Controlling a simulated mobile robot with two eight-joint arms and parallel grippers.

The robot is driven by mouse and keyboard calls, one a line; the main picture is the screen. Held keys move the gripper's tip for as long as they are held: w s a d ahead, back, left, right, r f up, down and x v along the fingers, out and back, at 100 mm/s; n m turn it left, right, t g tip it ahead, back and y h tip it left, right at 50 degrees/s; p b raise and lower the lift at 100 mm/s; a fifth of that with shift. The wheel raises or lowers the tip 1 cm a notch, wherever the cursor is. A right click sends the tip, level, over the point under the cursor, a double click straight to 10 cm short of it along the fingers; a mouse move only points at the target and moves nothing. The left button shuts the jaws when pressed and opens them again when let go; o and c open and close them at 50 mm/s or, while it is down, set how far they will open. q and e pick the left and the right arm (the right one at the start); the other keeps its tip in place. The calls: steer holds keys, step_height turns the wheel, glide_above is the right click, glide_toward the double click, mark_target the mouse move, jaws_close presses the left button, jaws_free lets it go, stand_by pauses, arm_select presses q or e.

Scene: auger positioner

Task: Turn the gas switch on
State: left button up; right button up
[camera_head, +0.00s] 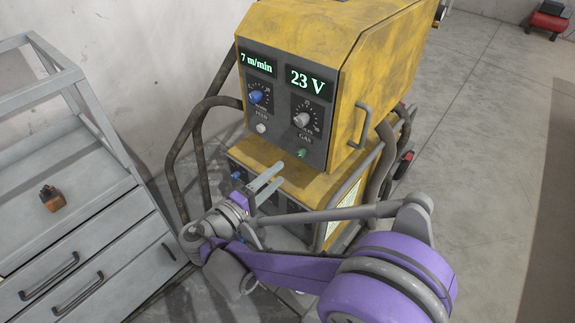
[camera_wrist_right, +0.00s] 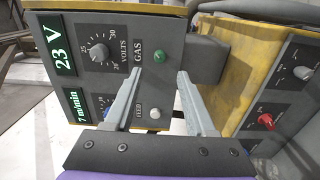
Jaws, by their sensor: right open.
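The yellow machine (camera_head: 300,35) has a dark front panel with two lit displays reading 7 m/min and 23 V. The gas switch is a small green knob (camera_head: 301,153) under the GAS label at the panel's lower right. It also shows in the right wrist view (camera_wrist_right: 159,57), beyond the fingertips. My right gripper (camera_head: 281,172) is open and empty, just below and in front of the green switch. In the right wrist view its two fingers (camera_wrist_right: 172,74) are apart, with the switch near the left fingertip; contact cannot be told. My left gripper is not in view.
A blue knob (camera_head: 255,97), a grey volts knob (camera_head: 301,119) and a white feed switch (camera_head: 261,128) share the panel. A lower unit (camera_wrist_right: 295,100) carries a red knob (camera_wrist_right: 267,121). Bent tube rails flank the machine. A grey drawer cabinet (camera_head: 90,250) stands left.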

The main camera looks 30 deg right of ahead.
steer(key=v, duration=0.3)
steer(key=shift+d, duration=0.1)
stand_by(0.3)
